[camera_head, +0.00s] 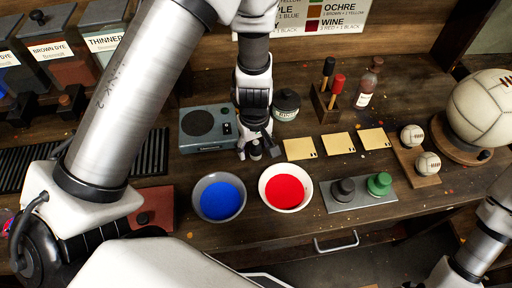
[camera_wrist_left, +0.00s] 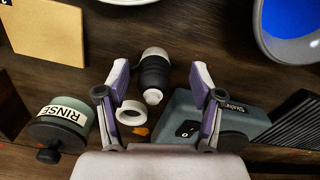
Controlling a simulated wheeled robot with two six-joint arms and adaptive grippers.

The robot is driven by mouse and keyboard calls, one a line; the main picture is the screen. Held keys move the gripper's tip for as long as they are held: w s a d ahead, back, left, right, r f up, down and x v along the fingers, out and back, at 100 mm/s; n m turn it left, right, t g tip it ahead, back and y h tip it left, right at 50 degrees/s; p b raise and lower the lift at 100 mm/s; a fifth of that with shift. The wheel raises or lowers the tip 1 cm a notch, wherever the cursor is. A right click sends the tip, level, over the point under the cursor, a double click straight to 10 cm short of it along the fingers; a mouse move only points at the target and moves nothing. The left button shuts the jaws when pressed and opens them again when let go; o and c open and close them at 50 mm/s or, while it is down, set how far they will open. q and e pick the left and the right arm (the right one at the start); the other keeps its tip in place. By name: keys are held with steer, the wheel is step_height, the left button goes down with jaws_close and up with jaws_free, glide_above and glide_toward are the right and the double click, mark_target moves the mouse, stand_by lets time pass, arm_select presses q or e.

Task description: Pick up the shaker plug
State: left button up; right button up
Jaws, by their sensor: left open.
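The shaker plug appears to be the small dark piece with a pale tip (camera_wrist_left: 153,75), lying on the bench. It shows in the head view (camera_head: 254,152) beside the grey shaker (camera_head: 208,127). My left gripper (camera_head: 256,148) points down over it. In the left wrist view, the open fingers (camera_wrist_left: 160,82) stand on either side of the plug, with a gap on both sides. A white ring (camera_wrist_left: 131,113) lies near the left finger. The shaker also shows in the left wrist view (camera_wrist_left: 245,117), partly behind the right finger. My right gripper is out of view.
A rinse jar (camera_head: 286,106) stands close by. Blue (camera_head: 220,200) and red (camera_head: 286,188) bowls sit in front. Yellow cards (camera_head: 338,143), a grey tray (camera_head: 345,205) with black and green knobs, and leather balls (camera_head: 427,163) lie to the right.

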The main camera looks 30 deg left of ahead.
arm_select(q)
steer(key=shift+w+f, duration=0.15)
steer(key=shift+f, duration=0.35)
steer(key=shift+w+f, duration=0.15)
steer(key=shift+f, duration=0.35)
steer(key=shift+w+f, duration=0.3)
steer(key=shift+w, duration=0.05)
steer(key=shift+s+r, duration=0.1)
steer(key=shift+s, duration=0.05)
steer(key=shift+s+r, duration=0.1)
steer(key=shift+s, duration=0.1)
steer(key=c, duration=1.1)
steer(key=shift+c, duration=0.3)
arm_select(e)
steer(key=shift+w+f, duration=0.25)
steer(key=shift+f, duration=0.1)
arm_select(q)
steer(key=shift+r, duration=0.1)
